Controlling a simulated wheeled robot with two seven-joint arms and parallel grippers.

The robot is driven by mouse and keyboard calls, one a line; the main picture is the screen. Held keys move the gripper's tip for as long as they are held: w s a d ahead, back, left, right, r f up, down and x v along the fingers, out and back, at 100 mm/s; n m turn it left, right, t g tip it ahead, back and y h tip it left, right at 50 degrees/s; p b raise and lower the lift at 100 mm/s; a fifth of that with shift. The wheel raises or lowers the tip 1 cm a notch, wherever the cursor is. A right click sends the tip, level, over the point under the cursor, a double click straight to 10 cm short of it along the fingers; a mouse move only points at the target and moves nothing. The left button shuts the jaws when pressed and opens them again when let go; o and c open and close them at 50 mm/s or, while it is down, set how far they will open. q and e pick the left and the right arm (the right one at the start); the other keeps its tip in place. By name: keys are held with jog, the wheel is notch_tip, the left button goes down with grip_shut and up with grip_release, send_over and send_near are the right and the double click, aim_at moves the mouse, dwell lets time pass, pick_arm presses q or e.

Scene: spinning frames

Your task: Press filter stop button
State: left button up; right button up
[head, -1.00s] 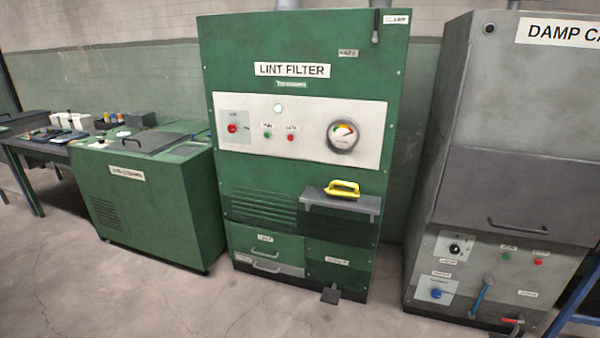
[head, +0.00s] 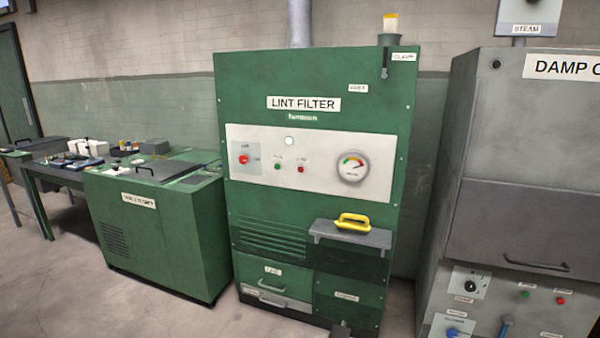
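The green lint filter cabinet (head: 318,90) stands upright in the middle of the head view. Its white control panel (head: 320,152) carries a small red button (head: 300,169) with a label above it, too blurred to read for certain. A green button (head: 277,167) sits just left of it. A larger red knob or switch (head: 244,160) is on a grey plate at the panel's left, and a round dial gauge (head: 352,166) is at its right. Neither of my grippers shows in the head view.
A grey shelf with a yellow-handled tool (head: 353,222) juts from the cabinet front below the panel. A low green machine (head: 160,235) stands at left, with a cluttered table (head: 45,175) beyond. The grey damp cabinet (head: 530,140) stands at right. Some floor shows at lower left.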

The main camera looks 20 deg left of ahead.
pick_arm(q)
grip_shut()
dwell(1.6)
